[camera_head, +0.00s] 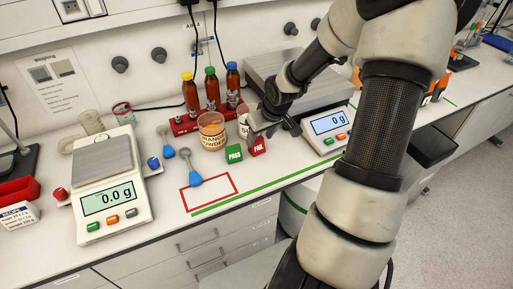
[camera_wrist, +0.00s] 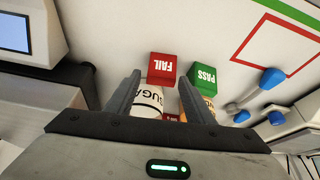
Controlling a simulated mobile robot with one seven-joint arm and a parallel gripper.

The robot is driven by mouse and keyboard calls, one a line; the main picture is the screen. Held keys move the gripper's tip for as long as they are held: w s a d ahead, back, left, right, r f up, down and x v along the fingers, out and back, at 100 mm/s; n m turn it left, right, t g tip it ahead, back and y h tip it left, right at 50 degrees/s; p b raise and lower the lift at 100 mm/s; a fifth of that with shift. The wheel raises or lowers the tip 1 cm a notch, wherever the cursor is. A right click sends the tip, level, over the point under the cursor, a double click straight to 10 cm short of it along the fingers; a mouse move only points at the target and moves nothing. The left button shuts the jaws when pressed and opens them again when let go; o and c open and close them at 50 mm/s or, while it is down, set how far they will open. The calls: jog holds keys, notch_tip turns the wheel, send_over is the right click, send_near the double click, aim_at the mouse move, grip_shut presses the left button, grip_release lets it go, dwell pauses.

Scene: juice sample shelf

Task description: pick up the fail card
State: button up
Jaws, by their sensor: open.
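The red fail card (camera_head: 258,146) stands on the white bench, just right of the green pass card (camera_head: 235,153). In the wrist view the fail card (camera_wrist: 162,67) lies ahead of my gripper, between the lines of its two fingers, with the pass card (camera_wrist: 203,78) to its right. My gripper (camera_wrist: 160,92) is open, with nothing held between its fingers. In the head view my gripper (camera_head: 262,133) is close above and behind the fail card. I cannot tell whether it touches the card.
A sugar jar (camera_wrist: 148,100) stands right behind the fail card, partly under my gripper. An orange powder jar (camera_head: 212,135) stands to the left. A scale (camera_head: 328,124) is close on the right. The bench in front of the cards is clear.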

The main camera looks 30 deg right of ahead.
aim_at(257, 140)
jog(key=x, duration=0.2)
jog(key=b+x, duration=0.1)
jog(key=x, duration=0.1)
jog(key=shift+w+a+f, duration=0.25)
jog(key=shift+f, duration=0.05)
jog(key=c, duration=0.8)
